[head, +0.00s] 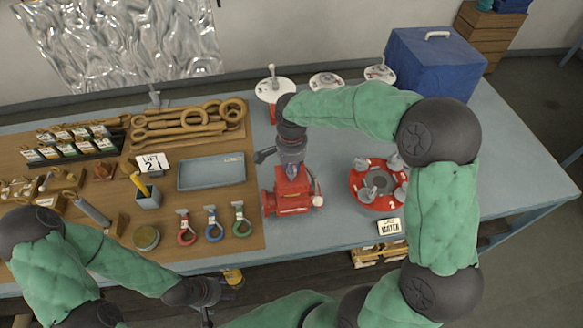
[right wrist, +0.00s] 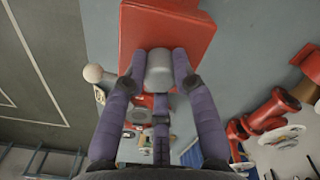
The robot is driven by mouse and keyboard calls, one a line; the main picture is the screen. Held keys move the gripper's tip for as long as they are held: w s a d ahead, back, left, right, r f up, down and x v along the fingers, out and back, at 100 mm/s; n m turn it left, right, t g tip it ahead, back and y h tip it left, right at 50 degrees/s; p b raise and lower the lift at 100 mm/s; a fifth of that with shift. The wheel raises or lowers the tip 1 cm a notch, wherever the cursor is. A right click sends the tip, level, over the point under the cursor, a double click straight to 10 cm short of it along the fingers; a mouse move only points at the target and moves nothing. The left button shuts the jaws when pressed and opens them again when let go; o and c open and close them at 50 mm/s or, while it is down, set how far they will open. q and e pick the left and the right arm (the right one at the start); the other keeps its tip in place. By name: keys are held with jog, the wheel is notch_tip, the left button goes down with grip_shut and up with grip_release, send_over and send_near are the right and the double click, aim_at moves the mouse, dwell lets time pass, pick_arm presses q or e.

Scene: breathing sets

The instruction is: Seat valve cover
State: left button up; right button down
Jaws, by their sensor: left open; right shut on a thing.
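The red valve cover (right wrist: 165,25) has a grey cylindrical knob (right wrist: 159,70). My right gripper (head: 290,158) points down and is shut on this knob, with its purple fingers around it in the right wrist view (right wrist: 159,80). The cover is right over the red valve body (head: 293,205), which lies on the bench with a pale ball (head: 318,201) at its right side. I cannot tell whether cover and body touch; the gripper hides part of the joint. My left gripper (head: 207,308) is open and empty near the bench's front edge.
A red round flange (head: 364,199) with grey pegs stands to the right, behind a small sign (head: 389,227). White discs (head: 275,94) and a blue box (head: 440,62) are at the back. A blue tray (head: 211,173) and coloured clips (head: 212,230) lie left. The bench's right end is clear.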

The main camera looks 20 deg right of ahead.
jog(key=shift+f+b, duration=1.9)
jog(key=shift+f, duration=0.45)
dwell(0.5)
jog(key=c, duration=0.9)
grip_release()
notch_tip(320, 180, up, 12)
jog(key=shift+r, duration=0.1)
